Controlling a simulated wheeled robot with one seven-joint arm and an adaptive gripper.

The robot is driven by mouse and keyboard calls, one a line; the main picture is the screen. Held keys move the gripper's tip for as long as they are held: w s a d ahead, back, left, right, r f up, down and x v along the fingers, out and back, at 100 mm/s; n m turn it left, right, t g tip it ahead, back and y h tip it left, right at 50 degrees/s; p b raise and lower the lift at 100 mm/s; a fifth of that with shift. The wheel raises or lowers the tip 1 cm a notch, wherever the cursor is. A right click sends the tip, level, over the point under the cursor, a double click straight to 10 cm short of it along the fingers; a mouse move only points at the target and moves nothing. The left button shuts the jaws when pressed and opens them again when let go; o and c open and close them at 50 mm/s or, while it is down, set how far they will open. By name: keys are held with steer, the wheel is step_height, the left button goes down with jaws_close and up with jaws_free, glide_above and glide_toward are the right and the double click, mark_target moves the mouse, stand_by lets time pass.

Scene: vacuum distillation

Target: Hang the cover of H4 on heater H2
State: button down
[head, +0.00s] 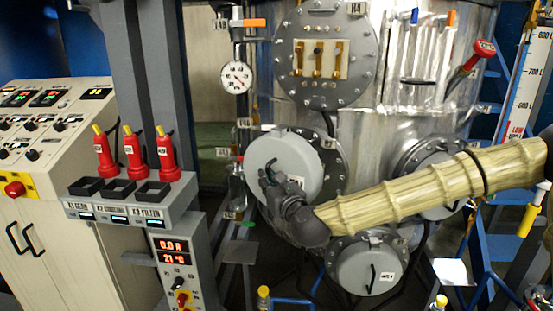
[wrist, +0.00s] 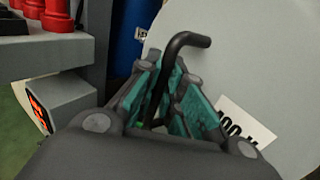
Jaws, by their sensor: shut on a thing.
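In the head view a round grey cover (head: 268,160) is held upright by my gripper (head: 270,180) in front of the tank, at the left of my arm. In the wrist view my gripper (wrist: 165,105) is shut on the black bent handle (wrist: 185,42) of the cover (wrist: 245,60). A white label with dark lettering is partly visible on the cover. Heater H4 (head: 327,50) is uncovered at the top, showing its flange and brass terminals.
Another covered heater (head: 368,265) sits below, and one more (head: 440,175) is partly behind my arm at right. A control cabinet (head: 45,180) fills the far left.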

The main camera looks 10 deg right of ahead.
steer(key=f, duration=0.1)
steer(key=a+f, duration=0.1)
steer(key=f, duration=0.1)
steer(key=s+a+f, duration=0.1)
steer(key=shift+s+f, duration=0.1)
steer(key=shift+f, duration=0.25)
steer(key=shift+f+b, duration=0.1)
steer(key=shift+b, duration=0.4)
steer(key=shift+d, duration=0.1)
steer(key=shift+w+d+b, duration=0.6)
steer(key=shift+w+d, duration=0.4)
steer(key=shift+w, duration=0.2)
steer(key=shift+w+d+b, duration=0.6)
steer(key=shift+w+d, duration=0.4)
steer(key=shift+w, duration=0.25)
steer(key=shift+w+d+b, duration=0.6)
steer(key=shift+w+d, duration=0.4)
steer(key=shift+w, duration=0.2)
steer(key=w+d+f+b, duration=0.2)
steer(key=w+d+b, duration=0.2)
steer(key=b, duration=0.1)
steer(key=shift+w+f+b, duration=0.15)
steer(key=shift+w+b, duration=0.2)
steer(key=shift+b, duration=0.05)
steer(key=shift+f, duration=0.1)
